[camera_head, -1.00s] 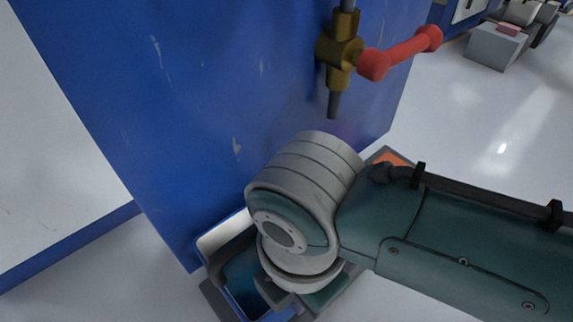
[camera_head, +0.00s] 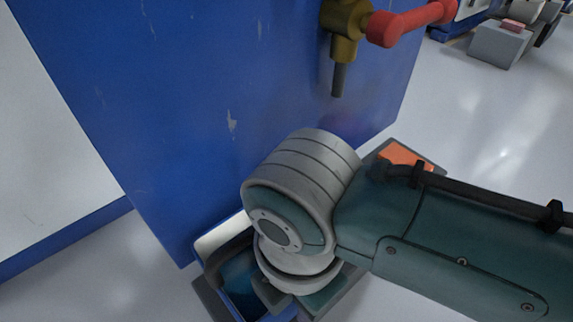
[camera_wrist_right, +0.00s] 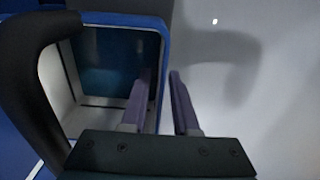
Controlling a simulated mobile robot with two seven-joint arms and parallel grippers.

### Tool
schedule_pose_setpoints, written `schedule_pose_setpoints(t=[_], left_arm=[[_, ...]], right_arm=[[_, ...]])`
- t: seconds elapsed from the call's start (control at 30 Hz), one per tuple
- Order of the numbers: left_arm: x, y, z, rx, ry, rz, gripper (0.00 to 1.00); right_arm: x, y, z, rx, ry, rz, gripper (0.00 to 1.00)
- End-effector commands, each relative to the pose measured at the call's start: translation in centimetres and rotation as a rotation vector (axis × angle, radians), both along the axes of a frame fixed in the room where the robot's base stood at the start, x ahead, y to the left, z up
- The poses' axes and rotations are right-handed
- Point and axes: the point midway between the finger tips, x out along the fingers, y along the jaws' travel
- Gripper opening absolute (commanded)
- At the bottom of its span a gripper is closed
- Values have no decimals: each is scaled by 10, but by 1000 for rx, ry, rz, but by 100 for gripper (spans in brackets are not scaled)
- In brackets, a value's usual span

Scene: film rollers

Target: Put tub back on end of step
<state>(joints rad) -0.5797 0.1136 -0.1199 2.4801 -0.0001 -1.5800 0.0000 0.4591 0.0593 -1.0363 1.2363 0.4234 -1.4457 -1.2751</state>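The tub (camera_head: 210,242) has a blue rim, pale walls and a dark handle. In the head view it stands low by the blue panel, at the near end of the dark step (camera_head: 206,297), partly hidden by my right arm. Whether it rests fully on the step I cannot tell. In the right wrist view the tub (camera_wrist_right: 120,18) is at upper left, with teal inside. My right gripper (camera_wrist_right: 160,75) has its purple fingers on both sides of the tub's right wall, one inside and one outside, with slight gaps showing. My left gripper is not in view.
The blue panel (camera_head: 200,100) rises right behind the tub. A brass valve with a red handle (camera_head: 410,20) sticks out above my right arm. An orange pad (camera_head: 402,155) lies on the step's far end. Open grey floor (camera_head: 480,170) is at right.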

Motion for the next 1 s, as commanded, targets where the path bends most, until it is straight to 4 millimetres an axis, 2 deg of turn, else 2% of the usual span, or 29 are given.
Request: schedule_pose_setpoints(t=[0.27,0.37,0.47,0.8,1.0], left_arm=[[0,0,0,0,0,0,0],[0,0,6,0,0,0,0],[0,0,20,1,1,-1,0],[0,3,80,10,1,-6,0],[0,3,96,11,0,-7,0]], right_arm=[[0,0,0,0,0,0,35],[0,0,8,1,-1,0,35],[0,0,24,1,-1,1,35],[0,0,98,0,-1,0,35],[0,0,121,0,0,0,35]])
